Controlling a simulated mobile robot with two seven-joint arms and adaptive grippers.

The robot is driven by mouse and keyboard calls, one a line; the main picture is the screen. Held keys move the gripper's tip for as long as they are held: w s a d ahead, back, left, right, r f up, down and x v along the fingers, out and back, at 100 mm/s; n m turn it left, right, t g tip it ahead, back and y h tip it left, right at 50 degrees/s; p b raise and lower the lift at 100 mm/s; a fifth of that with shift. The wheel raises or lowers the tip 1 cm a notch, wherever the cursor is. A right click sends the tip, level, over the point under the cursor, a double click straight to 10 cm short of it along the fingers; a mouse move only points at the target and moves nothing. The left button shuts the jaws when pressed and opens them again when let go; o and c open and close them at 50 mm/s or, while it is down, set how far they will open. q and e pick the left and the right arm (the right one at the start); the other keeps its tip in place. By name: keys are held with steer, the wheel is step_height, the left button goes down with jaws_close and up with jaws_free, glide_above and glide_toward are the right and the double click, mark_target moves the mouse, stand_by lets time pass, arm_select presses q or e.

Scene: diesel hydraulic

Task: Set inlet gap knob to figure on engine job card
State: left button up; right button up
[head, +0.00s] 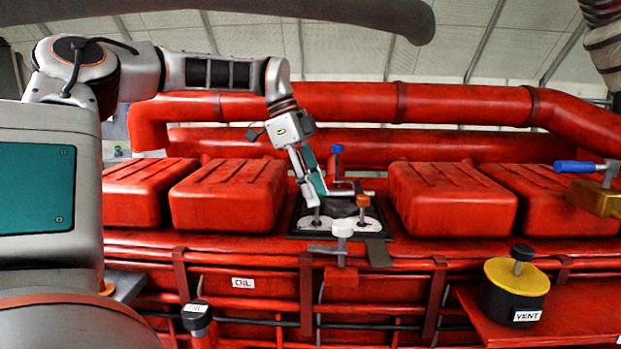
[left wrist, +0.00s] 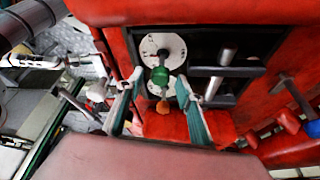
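A dark panel (head: 297,225) with two white dials sits between the red covers. In the left wrist view a green knob (left wrist: 160,76) stands on a stem before one white dial (left wrist: 151,44). An orange knob (head: 362,201) stands by the right dial (head: 373,224); it also shows in the left wrist view (left wrist: 163,107). I cannot read which knob is the inlet gap knob. My left gripper (head: 316,196) points down at the left dial. Its teal-padded fingers are open, one each side of the green knob, apparently not touching it. No job card is recognisable. My right gripper is not in view.
Red covers (head: 228,195) (head: 452,197) flank the panel closely. A yellow-topped VENT cap (head: 516,279) is at the lower right, and an OIL cap (head: 196,314) at the lower left.

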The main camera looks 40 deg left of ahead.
arm_select(q)
steer(key=v, duration=1.2)
steer(key=shift+d, duration=0.15)
